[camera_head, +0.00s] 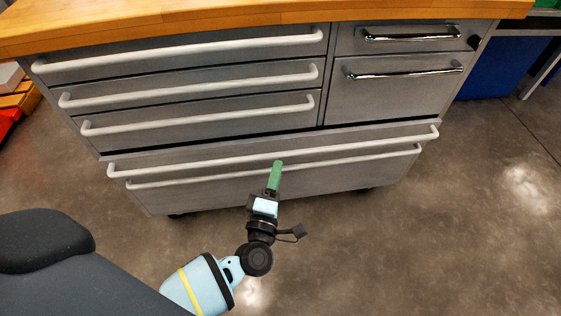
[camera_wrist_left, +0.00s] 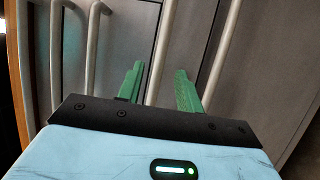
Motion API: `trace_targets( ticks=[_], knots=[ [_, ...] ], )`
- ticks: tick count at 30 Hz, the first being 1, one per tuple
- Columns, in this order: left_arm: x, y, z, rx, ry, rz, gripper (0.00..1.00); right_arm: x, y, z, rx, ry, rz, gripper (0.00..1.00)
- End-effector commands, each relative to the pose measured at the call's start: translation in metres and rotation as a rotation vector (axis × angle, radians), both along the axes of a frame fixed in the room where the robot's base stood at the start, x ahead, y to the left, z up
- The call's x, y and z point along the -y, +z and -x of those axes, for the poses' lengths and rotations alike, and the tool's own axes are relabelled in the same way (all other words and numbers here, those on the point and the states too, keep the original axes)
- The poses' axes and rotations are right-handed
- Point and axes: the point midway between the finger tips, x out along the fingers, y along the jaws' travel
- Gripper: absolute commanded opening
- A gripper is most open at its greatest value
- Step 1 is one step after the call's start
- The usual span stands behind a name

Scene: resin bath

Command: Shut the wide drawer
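The wide drawer (camera_head: 200,155) spans the lower part of the grey cabinet and carries a long white bar handle (camera_head: 350,147). A dark gap runs along its top edge, so it appears to stand slightly out. My left gripper (camera_head: 275,172) is in front of it, its green fingers pointing at the long handles. In the left wrist view, the green fingers (camera_wrist_left: 160,72) are apart, with a white bar (camera_wrist_left: 166,45) running between them in the picture. I cannot tell whether they touch it. My right gripper is not in view.
A second wide bar handle (camera_head: 345,162) lies just below. Smaller drawers with white handles (camera_head: 200,90) and chrome handles (camera_head: 405,72) sit above, under a wooden worktop (camera_head: 230,18). A blue bin (camera_head: 495,72) is at right. The concrete floor (camera_head: 450,230) in front is clear.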

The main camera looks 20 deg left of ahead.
Motion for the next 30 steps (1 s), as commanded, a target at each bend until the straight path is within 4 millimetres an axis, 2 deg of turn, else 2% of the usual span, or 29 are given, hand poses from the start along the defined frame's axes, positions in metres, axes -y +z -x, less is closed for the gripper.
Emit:
trace_targets(
  ticks=[3,7,19,27,30],
  knots=[
    [-0.003,0.003,-0.017,0.002,0.0,0.0,0.36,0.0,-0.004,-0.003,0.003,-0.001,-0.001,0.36],
    [-0.006,0.005,-0.03,0.0,0.0,0.0,0.36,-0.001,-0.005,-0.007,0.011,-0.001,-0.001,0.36],
    [-0.007,0.007,-0.036,-0.001,0.0,0.001,0.36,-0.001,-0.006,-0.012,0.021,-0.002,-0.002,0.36],
    [-0.007,0.007,-0.036,0.0,0.0,0.001,0.01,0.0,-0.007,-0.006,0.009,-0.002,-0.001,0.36],
    [-0.007,0.007,-0.036,0.0,0.0,0.001,0.0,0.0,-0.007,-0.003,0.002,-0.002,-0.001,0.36]
  ],
)
